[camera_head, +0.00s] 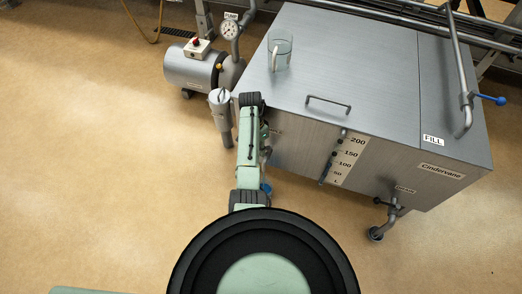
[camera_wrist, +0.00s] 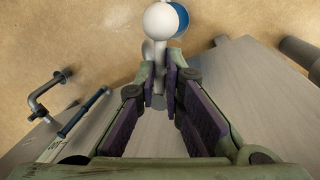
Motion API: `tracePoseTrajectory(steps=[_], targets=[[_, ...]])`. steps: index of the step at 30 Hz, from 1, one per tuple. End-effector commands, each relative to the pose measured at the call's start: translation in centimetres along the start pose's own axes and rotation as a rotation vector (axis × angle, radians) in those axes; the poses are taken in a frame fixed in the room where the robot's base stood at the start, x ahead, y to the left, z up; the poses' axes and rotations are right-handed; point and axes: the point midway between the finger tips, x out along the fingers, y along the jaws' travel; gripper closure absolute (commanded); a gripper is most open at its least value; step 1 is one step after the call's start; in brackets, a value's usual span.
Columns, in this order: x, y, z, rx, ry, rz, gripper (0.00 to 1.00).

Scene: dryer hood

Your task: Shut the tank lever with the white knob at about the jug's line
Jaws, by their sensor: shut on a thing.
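In the wrist view a round white knob (camera_wrist: 159,21) sits on a pale lever stem (camera_wrist: 159,72). My gripper (camera_wrist: 161,80) is shut on the stem just below the knob, with its dark pads on either side. A blue round part (camera_wrist: 180,18) shows partly behind the knob. In the head view my green arm hides the gripper and the white knob at the tank's front left. The grey tank (camera_head: 340,65) fills the right side, and a clear jug (camera_head: 280,52) stands on its top at the back left.
The tank's level gauge (camera_head: 343,160) and a low drain valve (camera_head: 390,210) lie right of my arm. A blue-ended lever (camera_head: 490,98) stands out at the far right. A pump (camera_head: 195,68) is at the back left. The floor at left is clear.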

Motion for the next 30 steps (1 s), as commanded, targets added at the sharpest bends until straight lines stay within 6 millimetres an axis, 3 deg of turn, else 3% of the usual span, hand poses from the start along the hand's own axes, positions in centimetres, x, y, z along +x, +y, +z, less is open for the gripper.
tracePoseTrajectory(steps=[14, 15, 24, 30], targets=[[-0.16, -0.12, -0.19, 0.022, 0.0, -0.003, 1.0], [-0.16, -0.12, -0.19, 0.022, 0.0, -0.003, 0.9], [-0.08, -0.09, -0.1, 0.021, -0.002, -0.001, 0.7], [-0.05, -0.08, -0.06, 0.02, -0.003, -0.001, 0.7]])
